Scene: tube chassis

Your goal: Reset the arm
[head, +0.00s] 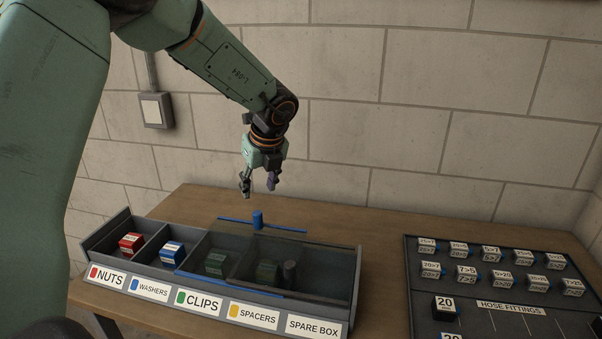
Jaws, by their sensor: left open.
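My left arm comes in from the upper left in the head view. Its gripper (258,187) points down, open, with nothing between its fingers. It hangs above the back edge of a grey sorting bin (345,262) on the wooden table. Under the gripper is a small blue knob (257,219) with a thin blue bar (285,229) running to both sides. The gripper is apart from the knob. My right gripper is not in view.
The bin holds a red-topped box (131,242) at NUTS and a blue-topped box (172,252) at WASHERS. Darker boxes show behind a see-through panel. A dark hose fittings board (470,300) lies at right. A block wall stands behind; the table's back middle is clear.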

